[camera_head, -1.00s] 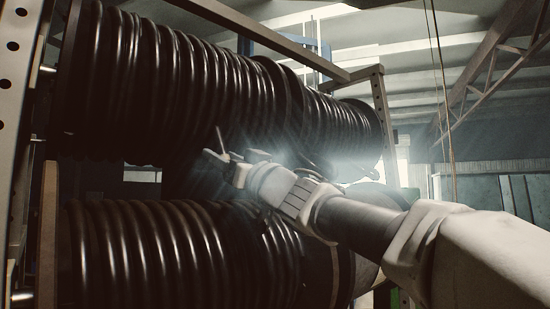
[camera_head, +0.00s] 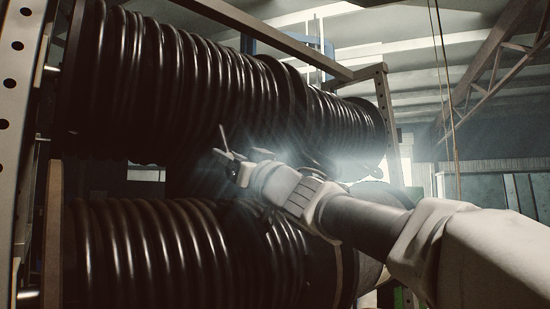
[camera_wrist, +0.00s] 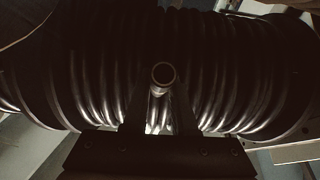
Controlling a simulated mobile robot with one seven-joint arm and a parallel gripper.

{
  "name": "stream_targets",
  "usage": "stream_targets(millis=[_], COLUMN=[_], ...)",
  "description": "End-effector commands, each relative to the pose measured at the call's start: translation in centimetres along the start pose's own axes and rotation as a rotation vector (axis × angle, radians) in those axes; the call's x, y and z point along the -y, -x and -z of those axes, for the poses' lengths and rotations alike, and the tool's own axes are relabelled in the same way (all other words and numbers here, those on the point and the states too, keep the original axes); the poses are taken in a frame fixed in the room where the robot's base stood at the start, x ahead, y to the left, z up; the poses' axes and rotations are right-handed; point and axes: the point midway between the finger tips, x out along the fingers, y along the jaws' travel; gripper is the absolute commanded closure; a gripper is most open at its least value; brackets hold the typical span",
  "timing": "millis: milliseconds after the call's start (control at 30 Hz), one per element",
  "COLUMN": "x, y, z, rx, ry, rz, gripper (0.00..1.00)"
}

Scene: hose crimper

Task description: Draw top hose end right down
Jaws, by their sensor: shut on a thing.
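The top hose (camera_head: 190,85) is black and wound in many coils on the upper reel. My gripper (camera_head: 224,150) is in front of the gap between the upper and lower reels, just below the top coils. In the wrist view, a round open hose end (camera_wrist: 162,73) with a pale metallic rim stands between the fingers of my gripper (camera_wrist: 160,108). The gripper is shut on it. Coils fill the background behind it. In the head view the held hose end cannot be made out clearly against the dark coils and glare.
A lower reel of black hose (camera_head: 150,250) sits under the upper one, close beneath my arm. A perforated upright (camera_head: 14,90) stands at the left and a frame post (camera_head: 388,120) at the right. A thin cord (camera_head: 446,90) hangs at the right.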

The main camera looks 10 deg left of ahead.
Motion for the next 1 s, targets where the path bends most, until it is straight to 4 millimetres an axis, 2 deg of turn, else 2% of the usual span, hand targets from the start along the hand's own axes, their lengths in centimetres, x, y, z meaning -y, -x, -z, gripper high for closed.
stream_targets(millis=[733, 867, 1000], x=[0.0, -0.1, -0.1], y=[0.2, 1.4, 3.7], z=[-0.2, -1.6, -3.7], rx=[0.001, 0.003, 0.007], ry=[0.000, -0.001, 0.000], rz=[0.000, -0.002, -0.002], gripper=[1.00, 1.00, 1.00])
